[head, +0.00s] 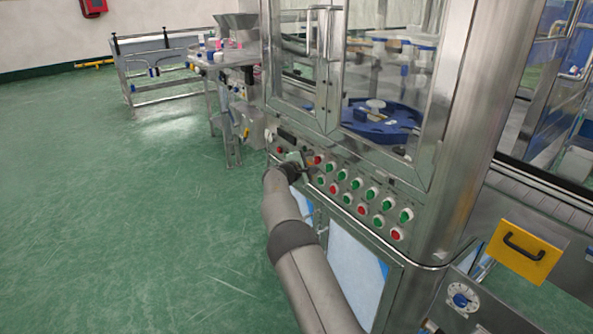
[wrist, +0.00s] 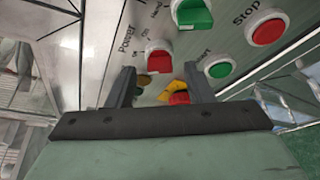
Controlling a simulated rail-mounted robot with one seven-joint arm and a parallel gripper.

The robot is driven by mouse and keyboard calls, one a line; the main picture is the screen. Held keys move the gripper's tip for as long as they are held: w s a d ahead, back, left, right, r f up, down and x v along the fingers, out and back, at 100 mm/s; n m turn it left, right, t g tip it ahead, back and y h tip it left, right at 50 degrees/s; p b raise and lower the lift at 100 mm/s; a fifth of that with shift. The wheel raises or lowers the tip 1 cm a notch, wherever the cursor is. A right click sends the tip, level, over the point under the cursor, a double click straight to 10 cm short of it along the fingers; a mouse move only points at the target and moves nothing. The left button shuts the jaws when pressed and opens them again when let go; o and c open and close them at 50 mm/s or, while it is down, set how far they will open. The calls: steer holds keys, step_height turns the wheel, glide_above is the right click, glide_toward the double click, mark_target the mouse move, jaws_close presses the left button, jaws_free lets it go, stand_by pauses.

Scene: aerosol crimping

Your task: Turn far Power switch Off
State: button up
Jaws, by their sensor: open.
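In the wrist view a red rocker switch (wrist: 158,60) in a white round bezel sits on the steel panel beside the printed word "Power". My gripper (wrist: 162,80) is open, its two dark fingers spread either side of the switch's lower part in the picture, with nothing held. I cannot tell whether the fingertips touch the panel. A green rocker switch (wrist: 192,13) lies above it. In the head view my gripper (head: 304,168) is at the far left end of the control panel (head: 408,190), and the hand hides part of the switches there.
A green button (wrist: 218,66), a red Stop button (wrist: 267,27) and a yellow-and-red knob (wrist: 178,95) are close to the fingers. Several green and red buttons run along the panel. A blue turntable (head: 383,122) stands behind glass above. Green floor (head: 150,220) is clear at left.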

steer(key=b+v, duration=0.2)
steer(key=v, duration=1.4)
steer(key=shift+s+r, duration=0.2)
steer(key=shift+s, duration=0.05)
steer(key=shift+a, duration=0.1)
steer(key=s+d+r+m+g+y+p, duration=0.25)
steer(key=s+d+m+g, duration=0.5)
steer(key=s+d, duration=0.75)
steer(key=s+a+r+m+g+y+p, duration=0.1)
steer(key=s+m+y+p, duration=0.1)
steer(key=s, duration=1)
steer(key=s+a+r+m+g+y+p, duration=0.1)
steer(key=s+a+m+y+p, duration=0.1)
steer(key=s, duration=1)
steer(key=s+a+r+m+g+y+p, duration=0.1)
steer(key=s+a+m+g+y+p, duration=0.1)
steer(key=s, duration=1)
steer(key=shift+s+m+y, duration=0.4)
steer(key=shift+m+y, duration=0.45)
steer(key=shift+y, duration=0.2)
steer(key=shift+d, duration=0.1)
